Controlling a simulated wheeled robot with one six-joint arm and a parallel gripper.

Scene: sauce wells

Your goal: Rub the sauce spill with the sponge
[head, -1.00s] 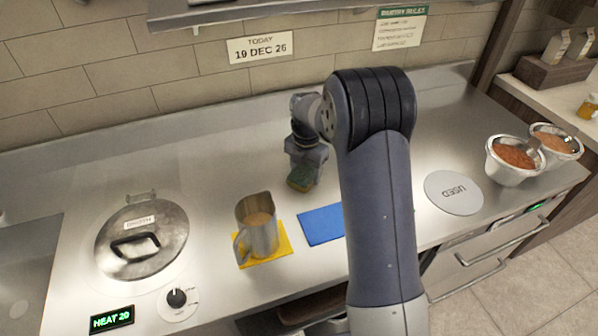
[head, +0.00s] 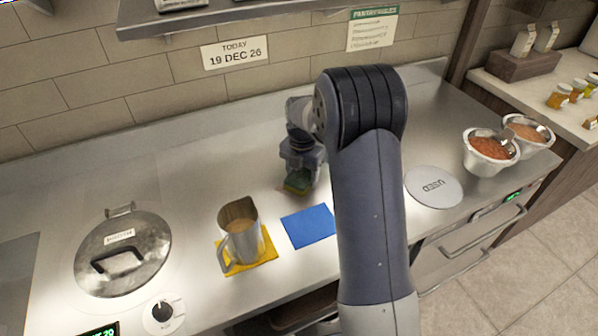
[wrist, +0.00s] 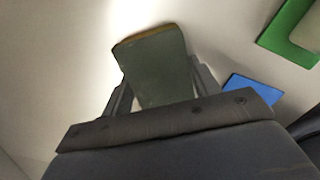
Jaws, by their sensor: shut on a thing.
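My gripper (head: 301,172) is shut on a sponge (head: 297,185), which looks green with a thin tan edge. The sponge is held low over the steel counter, behind the blue square; I cannot tell for sure whether it touches the surface. In the wrist view the sponge (wrist: 155,70) sits between the two fingers and sticks out past them. The sauce spill is not clearly visible; a faint brownish trace may show just left of the sponge in the head view.
A steel pitcher (head: 241,232) stands on a yellow square (head: 262,258), beside a blue square (head: 308,226). A lidded pot well (head: 140,250) is at left. A "USED" disc (head: 433,187) and two bowls (head: 490,150) are at right. A green square (wrist: 283,25) shows in the wrist view.

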